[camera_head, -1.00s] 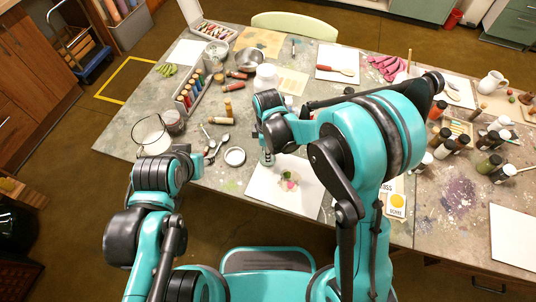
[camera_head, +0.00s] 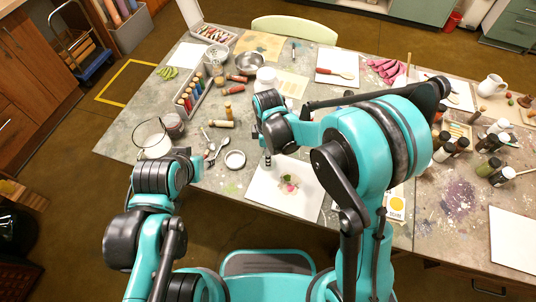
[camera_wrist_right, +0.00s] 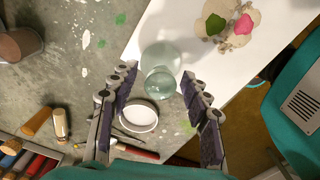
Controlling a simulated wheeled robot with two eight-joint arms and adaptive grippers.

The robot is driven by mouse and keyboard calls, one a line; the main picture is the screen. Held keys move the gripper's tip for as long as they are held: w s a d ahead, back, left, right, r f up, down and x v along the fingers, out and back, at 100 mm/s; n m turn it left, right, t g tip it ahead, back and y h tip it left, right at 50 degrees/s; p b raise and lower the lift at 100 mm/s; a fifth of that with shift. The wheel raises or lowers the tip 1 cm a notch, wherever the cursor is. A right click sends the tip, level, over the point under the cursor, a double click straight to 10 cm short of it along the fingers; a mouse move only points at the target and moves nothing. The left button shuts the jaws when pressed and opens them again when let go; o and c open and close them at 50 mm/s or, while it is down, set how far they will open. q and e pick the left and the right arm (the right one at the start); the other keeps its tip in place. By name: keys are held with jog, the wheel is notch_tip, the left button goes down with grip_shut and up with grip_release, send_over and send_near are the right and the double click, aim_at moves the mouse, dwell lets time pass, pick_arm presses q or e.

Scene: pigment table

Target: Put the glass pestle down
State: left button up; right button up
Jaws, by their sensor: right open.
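The clear greenish glass pestle (camera_wrist_right: 160,62) shows in the right wrist view, seen from above with its round knob towards me. It overlaps the edge of the white sheet (camera_wrist_right: 185,25); it appears to stand there, though contact is hard to judge. My right gripper (camera_wrist_right: 158,80) is open, its fingers on either side of the knob with gaps visible. In the head view the right gripper (camera_head: 267,160) points down at the sheet's left corner, and the pestle is not clearly visible there. My left wrist is at the table's front left edge; its fingers are not clearly visible.
A white ring-like dish (camera_wrist_right: 138,116) lies close to the right gripper, also in the head view (camera_head: 235,159). Pink and green pigment (camera_head: 288,184) lies on the sheet. A tray of coloured bottles (camera_head: 190,95) and a wire-handled pot (camera_head: 152,139) stand left.

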notch_tip(320, 180, up, 10)
jog(key=p, duration=0.3)
jog(key=shift+r, duration=0.2)
jog(key=s+d+r+m+t, duration=0.3)
jog(key=s+d+m, duration=0.3)
jog(key=d+m, duration=0.3)
jog(key=s+d+r+m+t, duration=0.4)
jog(key=s+d+r+m, duration=0.2)
jog(key=d+m, duration=0.2)
jog(key=shift+d+r+m, duration=0.25)
jog(key=shift+d+m, duration=0.1)
jog(key=shift+m, duration=0.15)
jog(key=shift+s, duration=0.1)
